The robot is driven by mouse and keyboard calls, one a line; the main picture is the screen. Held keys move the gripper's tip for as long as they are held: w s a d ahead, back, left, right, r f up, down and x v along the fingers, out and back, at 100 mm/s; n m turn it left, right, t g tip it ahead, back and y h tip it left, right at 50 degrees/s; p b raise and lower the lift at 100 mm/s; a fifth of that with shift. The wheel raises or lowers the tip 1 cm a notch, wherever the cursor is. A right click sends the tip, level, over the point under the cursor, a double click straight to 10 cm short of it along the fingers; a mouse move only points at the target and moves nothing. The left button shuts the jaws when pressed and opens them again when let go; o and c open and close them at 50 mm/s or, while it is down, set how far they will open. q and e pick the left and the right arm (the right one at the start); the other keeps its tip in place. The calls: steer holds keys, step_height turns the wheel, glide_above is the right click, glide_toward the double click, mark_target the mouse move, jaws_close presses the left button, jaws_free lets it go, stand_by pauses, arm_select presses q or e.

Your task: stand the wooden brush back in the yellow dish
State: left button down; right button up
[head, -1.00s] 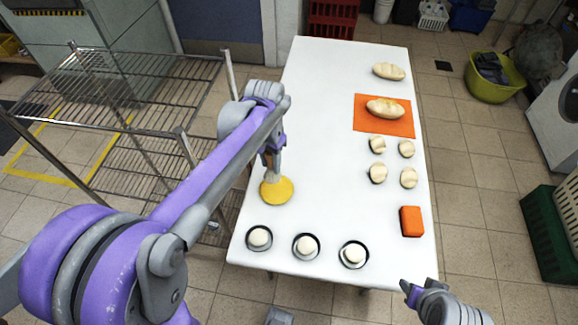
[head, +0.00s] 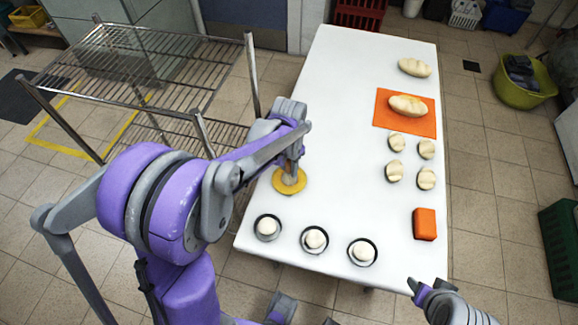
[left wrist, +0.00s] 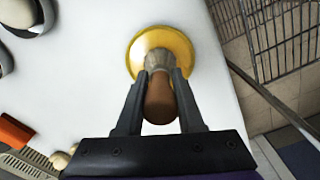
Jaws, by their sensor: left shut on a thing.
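The yellow dish (head: 280,186) lies on the white table near its left edge. It also shows in the left wrist view (left wrist: 187,45). My left gripper (head: 291,166) is over the dish, shut on the brown handle of the wooden brush (left wrist: 160,97). The brush is roughly upright, its pale bristle end down over the middle of the dish. Whether the bristles touch the dish bottom I cannot tell. My right gripper (head: 413,287) is at the lower right, beside the table's near corner; its jaw opening is unclear.
Several small round dark dishes with pale dough (head: 314,239) line the table's near edge. An orange block (head: 424,224), several dough pieces and an orange mat (head: 425,124) with a loaf are at the right. A wire rack (head: 150,70) stands left of the table. The table's middle is clear.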

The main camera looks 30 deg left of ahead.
arm_select(q)
steer(key=shift+f, duration=0.1)
steer(key=c, duration=0.5)
jaws_free()
